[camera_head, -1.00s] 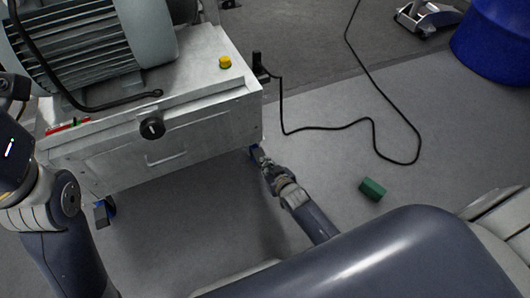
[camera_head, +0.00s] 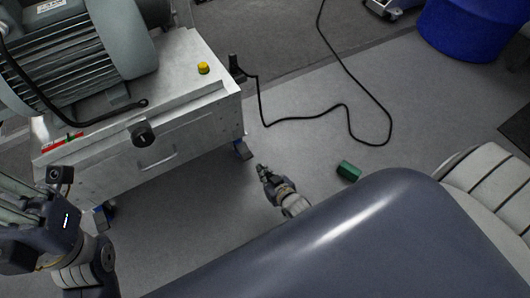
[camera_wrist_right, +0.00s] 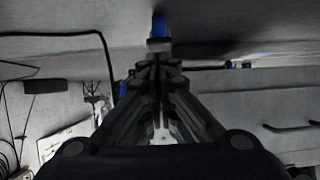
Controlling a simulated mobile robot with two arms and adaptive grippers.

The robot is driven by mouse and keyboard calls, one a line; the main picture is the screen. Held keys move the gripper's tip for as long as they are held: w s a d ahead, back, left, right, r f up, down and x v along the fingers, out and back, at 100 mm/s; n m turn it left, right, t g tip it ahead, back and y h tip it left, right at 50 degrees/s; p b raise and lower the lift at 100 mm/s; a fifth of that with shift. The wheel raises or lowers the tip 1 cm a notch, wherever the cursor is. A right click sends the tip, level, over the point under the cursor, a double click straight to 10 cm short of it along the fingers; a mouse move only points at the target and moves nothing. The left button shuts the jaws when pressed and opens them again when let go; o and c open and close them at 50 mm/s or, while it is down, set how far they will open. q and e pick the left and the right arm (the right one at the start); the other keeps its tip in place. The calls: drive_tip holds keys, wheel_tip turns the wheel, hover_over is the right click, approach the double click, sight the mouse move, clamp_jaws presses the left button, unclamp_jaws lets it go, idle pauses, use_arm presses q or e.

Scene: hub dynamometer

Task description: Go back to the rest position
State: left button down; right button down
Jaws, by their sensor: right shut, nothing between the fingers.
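My right gripper (camera_head: 262,172) is shut and empty. In the head view it is low over the grey floor, in front of and just right of the dynamometer cabinet (camera_head: 185,135), apart from the cabinet's blue-wheeled foot (camera_head: 243,150). In the right wrist view the closed fingers (camera_wrist_right: 158,72) point up the picture toward a blue foot (camera_wrist_right: 159,24). My left arm (camera_head: 60,225) stands at the left edge of the head view, beside the cabinet.
A motor (camera_head: 75,50) and a yellow button (camera_head: 203,68) are on the cabinet top. A black cable (camera_head: 340,108) loops over the floor. A green block (camera_head: 348,171) lies right of my right gripper. A blue drum (camera_head: 470,28) stands at the back right.

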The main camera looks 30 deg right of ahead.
drive_tip(key=shift+s, duration=0.6)
drive_tip(key=shift+r, duration=0.1)
